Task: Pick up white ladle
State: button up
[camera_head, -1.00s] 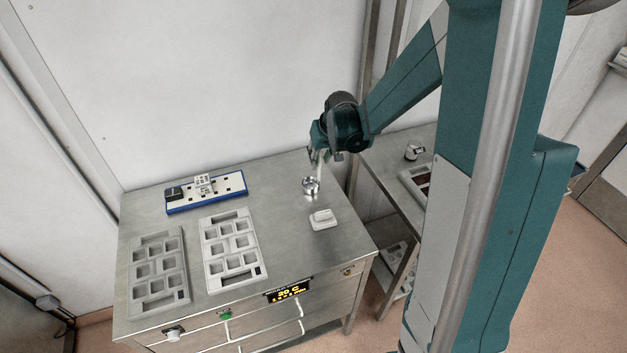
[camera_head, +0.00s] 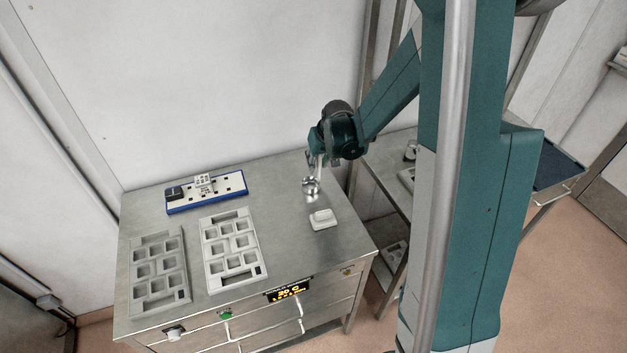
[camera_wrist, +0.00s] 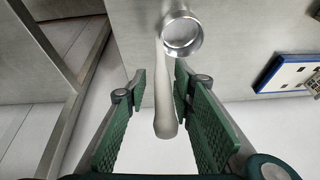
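The ladle stands at the back right of the steel table, with a shiny round metal cup (camera_head: 311,187) and a pale handle rising from it towards my gripper (camera_head: 316,158). In the wrist view the cup (camera_wrist: 181,34) is at the top, and the white handle (camera_wrist: 165,105) runs down between my two fingers (camera_wrist: 158,90). The fingers are apart. The handle is close to the right finger, with a visible gap to the left finger. I cannot tell whether the right finger touches it.
A small white block (camera_head: 323,219) lies in front of the cup. Two grey moulds (camera_head: 230,250) (camera_head: 158,272) and a blue-edged white board (camera_head: 228,190) are to the left on the steel table (camera_head: 285,245). A lower side table (camera_head: 375,165) stands to the right.

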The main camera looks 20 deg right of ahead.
jog(key=shift+c, duration=0.3)
grip_shut()
jog(key=shift+r, duration=0.15)
notch_tip(320, 180, up, 10)
dwell(0.8)
dwell(0.5)
